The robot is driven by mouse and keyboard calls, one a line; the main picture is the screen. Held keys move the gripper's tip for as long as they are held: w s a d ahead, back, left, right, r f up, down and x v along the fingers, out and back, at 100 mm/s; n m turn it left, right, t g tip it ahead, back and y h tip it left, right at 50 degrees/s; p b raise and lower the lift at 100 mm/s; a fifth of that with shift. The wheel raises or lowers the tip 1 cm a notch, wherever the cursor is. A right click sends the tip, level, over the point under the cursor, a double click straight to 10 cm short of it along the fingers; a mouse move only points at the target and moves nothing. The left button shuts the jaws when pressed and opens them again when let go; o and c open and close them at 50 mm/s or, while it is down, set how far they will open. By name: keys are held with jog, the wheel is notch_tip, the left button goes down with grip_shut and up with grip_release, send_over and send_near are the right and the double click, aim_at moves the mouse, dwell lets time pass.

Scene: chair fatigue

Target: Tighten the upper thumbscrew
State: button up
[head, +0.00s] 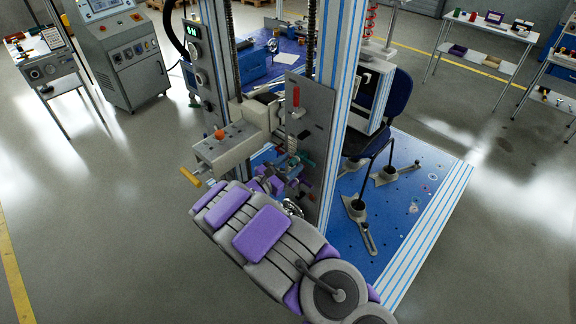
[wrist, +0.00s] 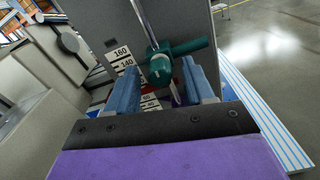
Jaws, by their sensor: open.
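A teal thumbscrew (wrist: 160,70) with a side handle shows in the wrist view, in front of a grey plate. In the head view, small teal parts (head: 305,162) show low on the grey plate, partly hidden by my wrist. I cannot tell from these frames whether this is the upper thumbscrew. My gripper (wrist: 165,85) is open, its two blue fingers to the left and right of the thumbscrew's knob. The knob appears between or just beyond the fingertips; contact is not clear. In the head view my gripper (head: 287,177) is small and reaches toward the plate.
A numbered scale (wrist: 124,62) stands behind the left finger. The grey plate (head: 310,110) carries a red handle (head: 296,97). A grey block with an orange button (head: 219,134) juts out left of the plate. A blue chair (head: 398,95) stands behind the striped column.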

jog(key=shift+d, duration=0.15)
jog(key=shift+c, duration=1.3)
jog(key=shift+a, duration=0.2)
grip_shut()
